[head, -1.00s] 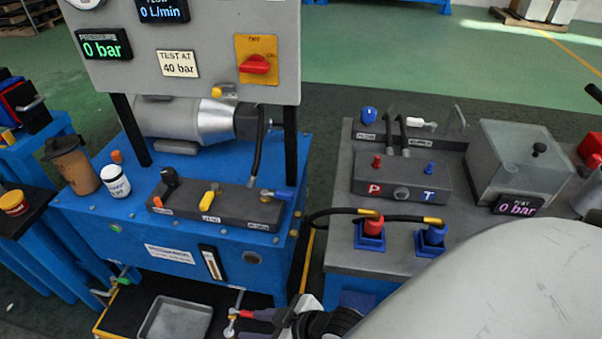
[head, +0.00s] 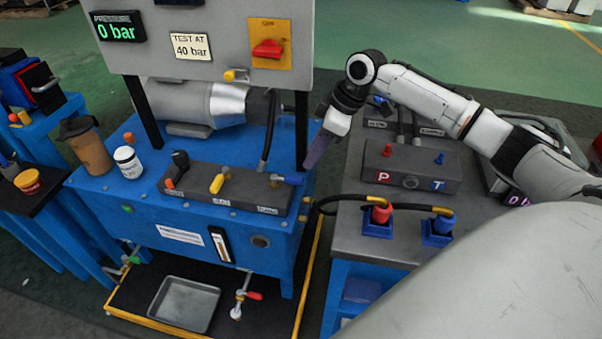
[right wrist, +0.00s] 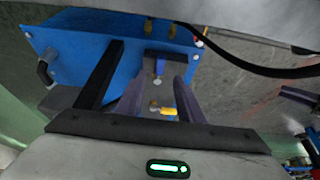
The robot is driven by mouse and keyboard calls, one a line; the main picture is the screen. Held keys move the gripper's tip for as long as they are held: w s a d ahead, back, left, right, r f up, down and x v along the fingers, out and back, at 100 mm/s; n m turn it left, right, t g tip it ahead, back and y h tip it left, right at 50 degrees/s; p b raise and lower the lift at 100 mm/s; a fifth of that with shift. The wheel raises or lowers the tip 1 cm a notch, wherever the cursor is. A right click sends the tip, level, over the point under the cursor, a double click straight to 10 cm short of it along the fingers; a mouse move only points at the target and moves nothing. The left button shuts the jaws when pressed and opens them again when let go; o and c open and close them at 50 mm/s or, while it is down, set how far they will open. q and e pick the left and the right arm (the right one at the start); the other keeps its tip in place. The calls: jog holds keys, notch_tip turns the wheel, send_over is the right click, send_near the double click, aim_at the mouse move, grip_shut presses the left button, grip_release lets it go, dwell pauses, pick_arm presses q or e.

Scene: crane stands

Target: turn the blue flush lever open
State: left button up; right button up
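The blue flush lever (head: 287,179) sits at the right end of the dark valve block (head: 240,190) on the blue power unit, pointing right from its brass fitting. My right gripper (head: 314,158) comes in from the right, its purple fingers pointing down just right of and above the lever. In the head view I cannot tell whether they touch it. In the right wrist view the two fingers (right wrist: 158,90) stand apart with nothing clearly gripped; a blue part (right wrist: 168,62), perhaps the lever, shows beyond and between their tips. My left gripper is not in view.
A yellow lever (head: 218,183) and a black lever (head: 180,160) stand on the same block. A black post (head: 302,125) and a hose rise close beside my gripper. The grey bench (head: 350,215) with hoses lies to the right. A tray (head: 184,304) and red-handled valve (head: 252,295) are below.

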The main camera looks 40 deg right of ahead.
aim_at(297, 178)
jog(key=x, duration=0.9)
jog(key=shift+w+a+f, duration=0.1)
jog(key=shift+a+f, duration=0.05)
jog(key=shift+c, duration=0.4)
grip_shut()
